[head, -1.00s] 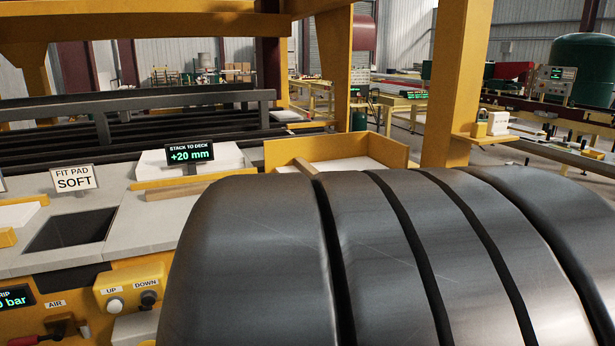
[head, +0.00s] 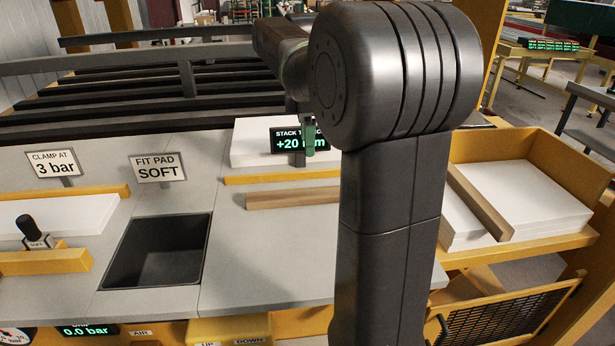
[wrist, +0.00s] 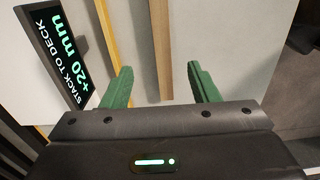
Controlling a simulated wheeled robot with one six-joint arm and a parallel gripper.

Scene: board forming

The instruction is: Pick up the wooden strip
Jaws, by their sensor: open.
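One brown wooden strip (head: 292,199) lies flat on the grey deck in the head view, beside a thin yellow bar; my arm hides its right end. A second brown wooden strip (head: 478,202) lies on white sheets in the yellow tray at right. My gripper (head: 310,138) shows green fingers in front of the stack sign, partly hidden by my arm. In the wrist view my gripper (wrist: 158,82) is open and empty. The wooden strip (wrist: 160,45) appears in line with the gap between the fingers; its height below them is hard to tell.
The "STACK TO DECK +20 mm" sign (head: 290,140) stands close to my fingers, before a white block (head: 255,150). A dark square recess (head: 158,252) sits left in the deck. The yellow tray (head: 575,160) has raised walls. Bare deck (head: 270,250) lies in front of the strip.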

